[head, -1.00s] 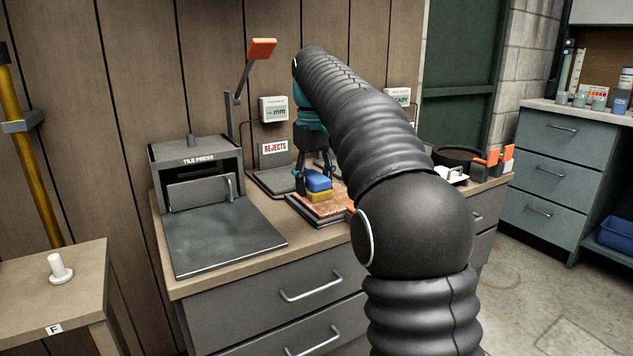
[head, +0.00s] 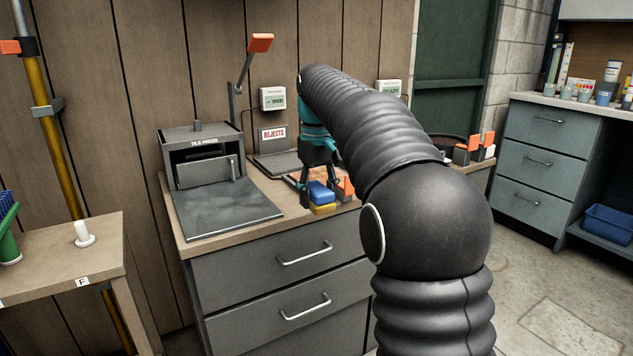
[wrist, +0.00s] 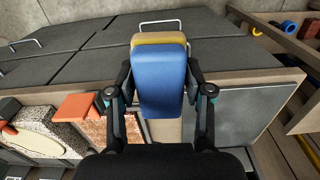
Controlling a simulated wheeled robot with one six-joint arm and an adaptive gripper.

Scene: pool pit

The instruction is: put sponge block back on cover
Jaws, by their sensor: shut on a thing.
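The sponge block (head: 321,192) is blue with a yellow layer below it. My gripper (head: 321,180) is shut on it over the front part of the counter. In the wrist view the blue face of the sponge block (wrist: 160,88) fills the space between the two fingers of my gripper (wrist: 160,95), and its yellow layer shows at the far end. The block appears to be held up near the counter's front edge; whether it touches anything is unclear. I cannot make out which thing is the cover.
The tile press (head: 203,163) with its flat dark plate (head: 228,212) stands left of my gripper. A copper-coloured tray (wrist: 96,128) lies beside the block. Orange-handled items (head: 467,148) stand to the right. A side table (head: 60,255) is at left, with floor between.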

